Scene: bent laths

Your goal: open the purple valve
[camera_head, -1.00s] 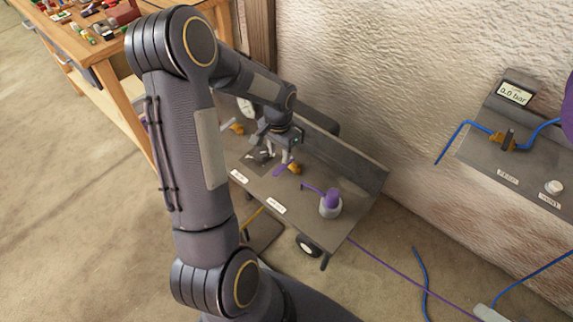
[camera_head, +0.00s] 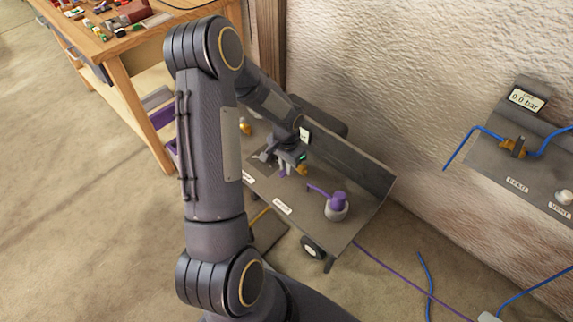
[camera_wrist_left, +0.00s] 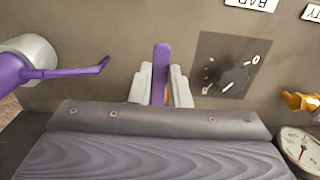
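The purple valve is a flat purple lever (camera_wrist_left: 161,66) on a grey bench panel (camera_head: 300,205); its brass body (camera_head: 303,170) shows beside my gripper in the head view. My left gripper (camera_head: 284,172) is over it from above. In the left wrist view its two pale fingers (camera_wrist_left: 161,88) lie along both sides of the lever, with no clear gap, so it looks shut on the lever. The lever's base is hidden behind the gripper. My right gripper is out of view.
A purple plug in a grey socket (camera_head: 337,206) stands right of the valve; its purple arm also shows in the left wrist view (camera_wrist_left: 75,72). A black dial (camera_wrist_left: 233,77), a brass fitting (camera_wrist_left: 300,101) and a round gauge (camera_wrist_left: 299,150) lie right. A wall panel display (camera_head: 527,99) reads 0.0 bar.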

